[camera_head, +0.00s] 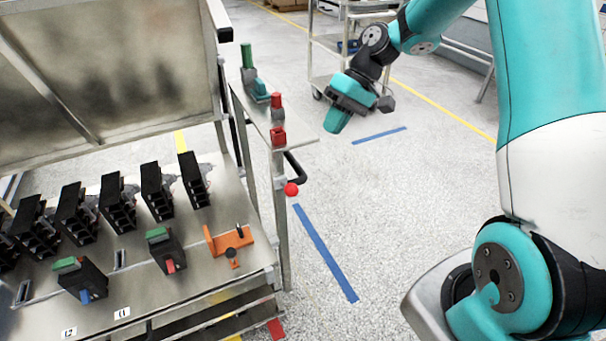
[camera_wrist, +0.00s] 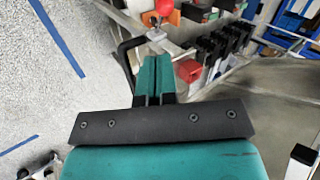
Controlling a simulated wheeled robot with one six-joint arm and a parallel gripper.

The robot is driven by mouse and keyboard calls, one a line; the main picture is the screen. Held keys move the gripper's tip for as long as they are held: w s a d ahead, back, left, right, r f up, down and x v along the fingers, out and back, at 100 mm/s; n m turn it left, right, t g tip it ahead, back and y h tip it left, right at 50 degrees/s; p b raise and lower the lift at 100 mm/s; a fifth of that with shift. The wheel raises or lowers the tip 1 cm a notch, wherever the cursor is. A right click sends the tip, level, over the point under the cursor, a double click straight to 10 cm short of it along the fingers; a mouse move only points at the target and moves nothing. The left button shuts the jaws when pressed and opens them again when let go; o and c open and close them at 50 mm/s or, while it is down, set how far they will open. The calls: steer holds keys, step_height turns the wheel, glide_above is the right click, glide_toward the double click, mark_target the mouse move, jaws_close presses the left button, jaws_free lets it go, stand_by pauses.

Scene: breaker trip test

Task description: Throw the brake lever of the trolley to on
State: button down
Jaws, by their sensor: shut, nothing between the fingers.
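The trolley (camera_head: 232,262) stands at the left of the head view. A lever with a red ball knob (camera_head: 291,189) sits on its right-hand post, just below a black bar handle (camera_head: 297,165); I take it to be the brake lever. In the wrist view the red knob (camera_wrist: 164,7) is at the top edge, beyond my fingertips, with the black handle (camera_wrist: 128,52) to its lower left. My gripper (camera_head: 335,124) is shut and empty, apart from the knob, to its upper right in the head view. My teal fingers (camera_wrist: 155,72) lie together in the wrist view.
A side shelf (camera_head: 262,112) carries a green-topped device (camera_head: 248,62) and red parts (camera_head: 277,134). Black breakers (camera_head: 157,190) and an orange bracket (camera_head: 230,240) are on the trolley top. Another cart (camera_head: 322,62) stands behind. Floor right of the trolley is clear.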

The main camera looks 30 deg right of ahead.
mark_target(287, 187)
steer(key=w+p+x, duration=0.1)
steer(key=p+x, duration=0.1)
steer(key=x, duration=1.1)
steer(key=shift+s+a+f, duration=0.25)
steer(key=shift+s+f, duration=0.05)
steer(key=shift+f, duration=0.1)
steer(key=shift+a+f, duration=0.1)
